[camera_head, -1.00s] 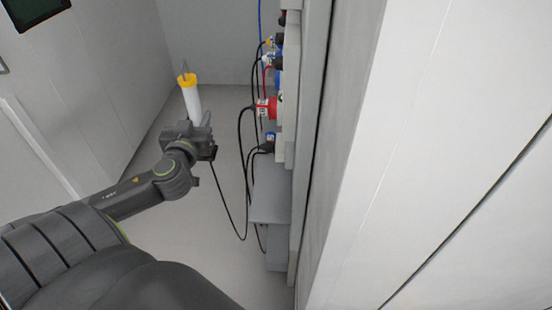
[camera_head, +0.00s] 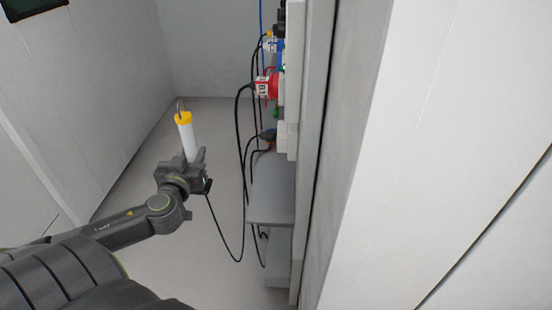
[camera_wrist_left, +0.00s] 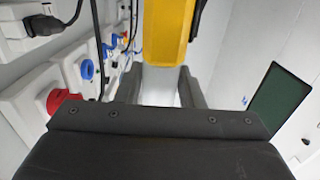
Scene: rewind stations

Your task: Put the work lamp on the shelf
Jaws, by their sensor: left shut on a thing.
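The work lamp (camera_head: 187,136) is a white tube with a yellow cap and a hook on top. My left gripper (camera_head: 190,163) is shut on its lower part and holds it roughly upright, leaning slightly left, above the floor. In the left wrist view the lamp's yellow part (camera_wrist_left: 168,30) fills the top middle, with the white tube between the fingers (camera_wrist_left: 168,90). A black cable runs from near the gripper to the wall units. A grey shelf (camera_head: 272,190) sticks out from the wall, right of the gripper and apart from the lamp. My right gripper is not in view.
Above the shelf, the wall carries a red plug (camera_head: 265,86), blue connectors and hanging black cables (camera_head: 240,150). Red and blue sockets also show in the left wrist view (camera_wrist_left: 60,98). A grey box (camera_head: 279,255) sits below the shelf. The floor (camera_head: 140,185) left of it is clear.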

